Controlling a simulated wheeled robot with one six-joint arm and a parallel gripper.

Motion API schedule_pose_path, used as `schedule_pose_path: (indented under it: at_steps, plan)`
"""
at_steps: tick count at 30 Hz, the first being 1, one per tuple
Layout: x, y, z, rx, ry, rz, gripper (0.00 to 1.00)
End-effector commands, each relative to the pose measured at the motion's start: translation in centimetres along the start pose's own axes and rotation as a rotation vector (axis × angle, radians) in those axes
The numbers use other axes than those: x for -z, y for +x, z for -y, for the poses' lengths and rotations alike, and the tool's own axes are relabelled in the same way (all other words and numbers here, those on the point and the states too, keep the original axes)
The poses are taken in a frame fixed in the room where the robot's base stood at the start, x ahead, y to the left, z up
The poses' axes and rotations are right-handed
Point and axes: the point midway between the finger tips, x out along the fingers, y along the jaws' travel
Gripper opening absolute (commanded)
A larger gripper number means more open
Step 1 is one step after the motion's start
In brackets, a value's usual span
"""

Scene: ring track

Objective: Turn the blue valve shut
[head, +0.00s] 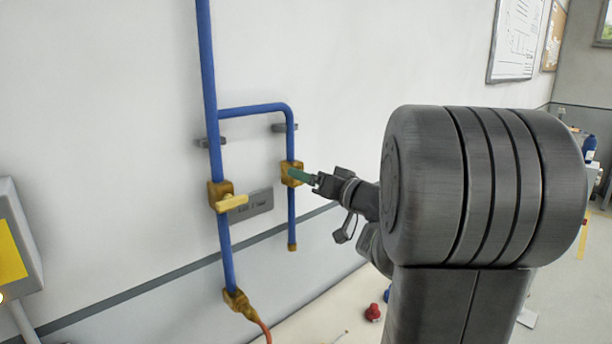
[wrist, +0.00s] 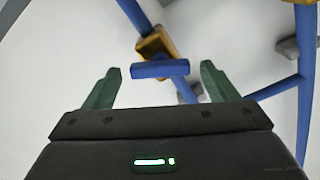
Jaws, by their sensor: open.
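The blue valve has a brass body (head: 289,168) on the right, shorter blue pipe on the wall. In the wrist view its brass body (wrist: 153,42) sits behind a blue bar handle (wrist: 160,69). The handle lies level in that picture, at an angle to its slanting pipe. My gripper (head: 302,176) is at this valve, with its green fingers open. In the wrist view the handle shows between the fingertips, with a gap on each side. I cannot tell how deep it sits between them. In the head view the fingers hide the handle.
A second brass valve with a yellow handle (head: 232,202) is on the left pipe (head: 210,100), close by. A grey label plate (head: 259,203) is between the pipes. A grey box with a yellow panel (head: 10,250) stands far left. A red object (head: 373,312) lies on the floor.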

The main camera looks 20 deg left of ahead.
Motion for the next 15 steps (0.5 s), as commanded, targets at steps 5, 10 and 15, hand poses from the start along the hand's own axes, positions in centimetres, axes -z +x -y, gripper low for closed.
schedule_pose_path:
  at_steps: [5, 10, 15]
  plan:
    - [0.0, 1.9, 0.0, 0.000, 0.001, 0.000, 0.80]
    - [0.0, 2.4, 0.0, 0.000, -0.001, 0.000, 0.80]
    - [0.0, 2.4, 0.0, 0.000, -0.001, 0.000, 0.80]
